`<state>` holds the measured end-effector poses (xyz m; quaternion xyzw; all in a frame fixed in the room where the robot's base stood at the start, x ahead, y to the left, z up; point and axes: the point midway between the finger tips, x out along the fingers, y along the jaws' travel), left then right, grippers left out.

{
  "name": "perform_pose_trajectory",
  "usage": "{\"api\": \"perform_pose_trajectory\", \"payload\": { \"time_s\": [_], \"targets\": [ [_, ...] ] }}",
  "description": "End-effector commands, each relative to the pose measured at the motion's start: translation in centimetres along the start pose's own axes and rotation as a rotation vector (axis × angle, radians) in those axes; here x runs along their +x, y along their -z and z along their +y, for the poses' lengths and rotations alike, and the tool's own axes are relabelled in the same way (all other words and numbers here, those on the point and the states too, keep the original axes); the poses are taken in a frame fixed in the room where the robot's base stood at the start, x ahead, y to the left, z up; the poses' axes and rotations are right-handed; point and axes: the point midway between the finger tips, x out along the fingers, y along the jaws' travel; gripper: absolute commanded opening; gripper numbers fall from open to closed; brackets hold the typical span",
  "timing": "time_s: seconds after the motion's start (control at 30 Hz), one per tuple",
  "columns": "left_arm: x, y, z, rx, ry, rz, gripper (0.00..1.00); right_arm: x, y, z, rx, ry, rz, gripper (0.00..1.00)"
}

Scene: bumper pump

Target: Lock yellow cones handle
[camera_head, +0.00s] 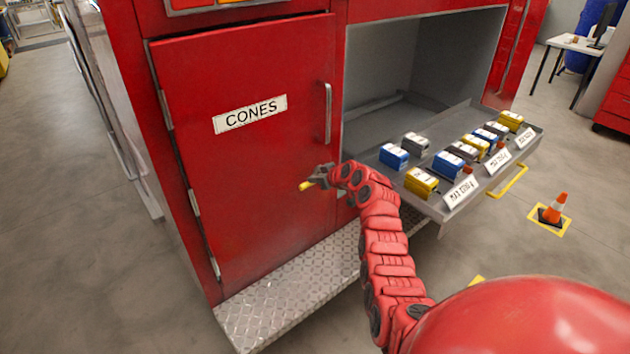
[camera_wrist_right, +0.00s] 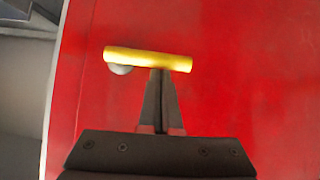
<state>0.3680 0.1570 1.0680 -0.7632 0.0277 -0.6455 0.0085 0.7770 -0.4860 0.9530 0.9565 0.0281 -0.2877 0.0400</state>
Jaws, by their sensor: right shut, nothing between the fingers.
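The red door labelled CONES (camera_head: 247,95) looks shut in its frame, with a long vertical bar at its right edge. The small yellow handle (camera_head: 307,185) is low on the door, left of my right gripper (camera_head: 322,178). In the right wrist view, the yellow handle (camera_wrist_right: 130,58) lies crosswise on a round silver mount. My right gripper's closed fingertips (camera_wrist_right: 159,76) meet or overlap the handle's edge near its middle, with nothing between them; I cannot tell if they touch. My left gripper is not in view.
An open grey drawer (camera_head: 453,212) with several blue, yellow and grey boxes sticks out right of my right arm. A metal tread step (camera_head: 285,300) runs below the door. An orange cone (camera_head: 555,208) stands on the floor at right. Floor left is clear.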

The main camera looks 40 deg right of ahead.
Motion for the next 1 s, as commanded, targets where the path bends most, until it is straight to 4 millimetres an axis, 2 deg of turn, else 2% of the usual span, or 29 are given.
{"api": "perform_pose_trajectory", "payload": {
  "time_s": [0.37,0.57,1.0],
  "targets": [
    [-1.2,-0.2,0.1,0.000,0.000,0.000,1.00,0.4,-0.6,-0.4,-0.044,-0.025,-0.003,0.00],
    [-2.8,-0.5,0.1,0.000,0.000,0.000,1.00,0.8,-1.2,-0.7,-0.095,-0.059,-0.003,0.00],
    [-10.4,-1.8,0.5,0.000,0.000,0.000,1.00,2.5,-3.6,-1.4,-0.398,-0.259,0.000,0.00]
  ]
}}
